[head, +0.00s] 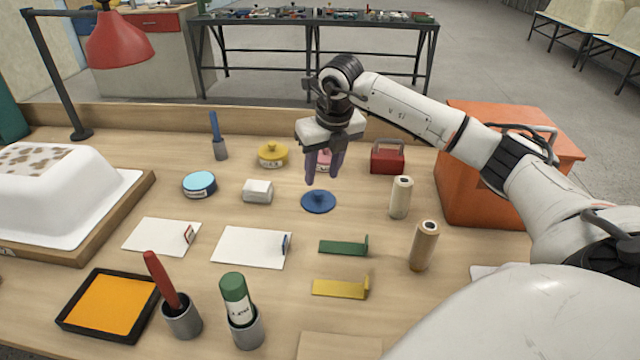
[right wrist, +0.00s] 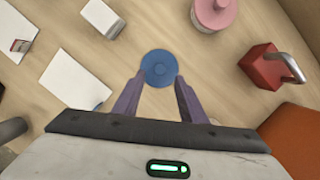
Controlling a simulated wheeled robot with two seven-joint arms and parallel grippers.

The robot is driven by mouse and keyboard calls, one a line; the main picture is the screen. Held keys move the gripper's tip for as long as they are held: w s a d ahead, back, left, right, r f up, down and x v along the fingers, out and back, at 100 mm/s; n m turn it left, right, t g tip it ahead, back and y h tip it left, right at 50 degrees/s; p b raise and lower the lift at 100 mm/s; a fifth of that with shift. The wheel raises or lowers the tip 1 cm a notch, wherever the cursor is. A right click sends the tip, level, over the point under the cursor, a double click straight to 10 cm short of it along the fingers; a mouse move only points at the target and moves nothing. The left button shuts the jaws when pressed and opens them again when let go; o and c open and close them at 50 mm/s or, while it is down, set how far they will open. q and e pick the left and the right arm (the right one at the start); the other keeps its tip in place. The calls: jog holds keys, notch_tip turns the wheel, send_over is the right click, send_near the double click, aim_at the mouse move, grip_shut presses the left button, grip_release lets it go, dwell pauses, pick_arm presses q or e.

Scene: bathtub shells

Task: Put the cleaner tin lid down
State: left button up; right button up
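A round blue lid (head: 318,201) with a small knob lies flat on the table near its middle. I take it for the cleaner tin lid. My right gripper (head: 322,181) is above and slightly behind it, pointing down, with its purple fingers apart and nothing held between them. In the right wrist view the lid (right wrist: 159,68) shows just beyond the open fingertips (right wrist: 160,78), apparently apart from them. A light-blue round tin (head: 199,184) stands to the left of the lid. My left gripper is not in view.
A yellow tin (head: 273,155), a pink tin (right wrist: 214,12) and a red box (head: 387,158) with a handle stand behind the lid. A white block (head: 257,191) is left of it, a cream cylinder (head: 400,197) right. Bare wood lies in front of the lid.

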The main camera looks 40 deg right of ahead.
jog(key=v, duration=0.6)
jog(key=shift+f, duration=0.1)
dwell(0.4)
